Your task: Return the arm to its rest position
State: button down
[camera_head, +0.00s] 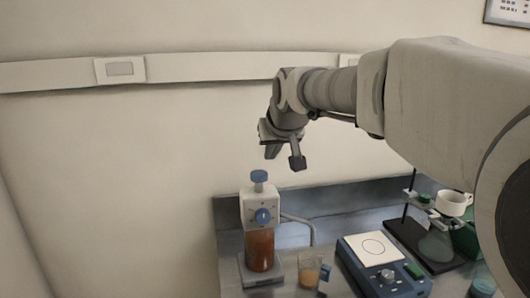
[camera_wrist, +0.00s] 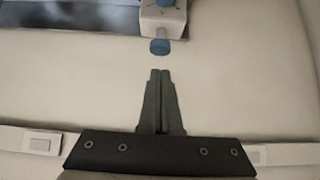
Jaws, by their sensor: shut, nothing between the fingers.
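My arm reaches in from the right of the head view, with my gripper (camera_head: 285,160) hanging in the air in front of the wall. It is above and slightly right of the blue-capped bottle dispenser (camera_head: 260,245), and apart from it. In the wrist view my gripper (camera_wrist: 161,72) has its two dark fingers together, with nothing between them. The dispenser's blue cap (camera_wrist: 159,46) shows just beyond the fingertips.
The bench (camera_head: 230,245) below holds a small beaker (camera_head: 309,273), a blue hotplate stirrer (camera_head: 375,268) with a white top, and a stand with a white cup (camera_head: 452,203) at the right. A wall rail (camera_head: 210,67) runs behind. The air left of my gripper is clear.

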jog(key=s+d+f+g, duration=0.1)
jog(key=s+d+f, duration=0.2)
jog(key=s, duration=0.7)
jog(key=s+d+f+m+g+h, duration=0.1)
jog(key=s+d+f, duration=0.3)
jog(key=s, duration=0.6)
jog(key=s+d+f+m+g, duration=0.1)
jog(key=s+d+f, duration=0.3)
jog(key=s, duration=0.6)
jog(key=shift+s+d+f+h, duration=0.2)
jog(key=shift+s+f+h, duration=0.15)
jog(key=shift+f, duration=0.6)
